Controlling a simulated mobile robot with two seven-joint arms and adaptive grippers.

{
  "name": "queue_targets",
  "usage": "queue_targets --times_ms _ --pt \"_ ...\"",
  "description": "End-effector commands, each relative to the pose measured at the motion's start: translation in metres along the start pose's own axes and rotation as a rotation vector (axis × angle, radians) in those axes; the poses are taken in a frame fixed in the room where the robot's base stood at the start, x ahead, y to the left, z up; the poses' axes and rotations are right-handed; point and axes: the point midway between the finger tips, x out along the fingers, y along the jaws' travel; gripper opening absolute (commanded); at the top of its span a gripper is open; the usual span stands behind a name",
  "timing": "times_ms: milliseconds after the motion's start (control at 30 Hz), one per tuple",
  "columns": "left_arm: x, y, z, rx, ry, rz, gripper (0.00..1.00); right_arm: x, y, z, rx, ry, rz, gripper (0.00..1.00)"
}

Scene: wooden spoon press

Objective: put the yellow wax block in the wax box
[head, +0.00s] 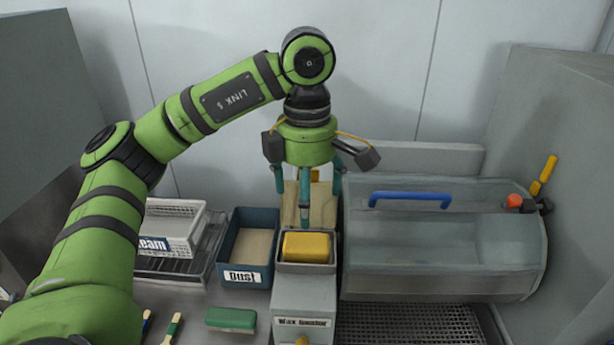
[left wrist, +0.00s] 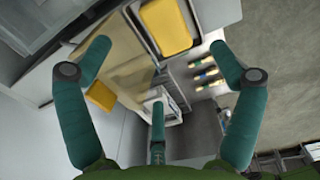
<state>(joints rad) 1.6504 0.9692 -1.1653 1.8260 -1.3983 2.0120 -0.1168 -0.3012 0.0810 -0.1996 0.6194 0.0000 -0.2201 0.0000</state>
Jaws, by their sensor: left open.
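The yellow wax block (head: 306,246) sits in the open top tray of a grey unit (head: 302,304) whose label seems to read "Wax Heater". It also shows at the top of the left wrist view (left wrist: 168,25). My left gripper (head: 307,192) has three teal fingers, spread open and empty. It hangs above and behind the block, apart from it, over a pale wooden board (head: 292,208); its fingers also show in the left wrist view (left wrist: 158,75). I see no box labelled as the wax box. My right gripper is out of view.
A dark blue bin labelled "Dust" (head: 246,276) stands left of the heater. A white basket (head: 168,228) is farther left. A clear-fronted hood with a blue handle (head: 410,198) stands close on the right. A green block (head: 231,319) and brushes lie in front.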

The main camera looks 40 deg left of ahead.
Motion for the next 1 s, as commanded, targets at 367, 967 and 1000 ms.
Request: queue_targets --times_ms 367,967,1000 --pt "-0.043 0.000 0.000 0.000 -0.001 0.001 0.92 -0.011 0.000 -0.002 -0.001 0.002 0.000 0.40" --pt "-0.043 0.000 0.000 0.001 -0.001 0.000 0.92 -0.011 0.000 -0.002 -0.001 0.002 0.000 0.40" --pt "-0.043 0.000 0.000 0.000 -0.001 0.000 0.92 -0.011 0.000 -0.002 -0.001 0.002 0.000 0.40"
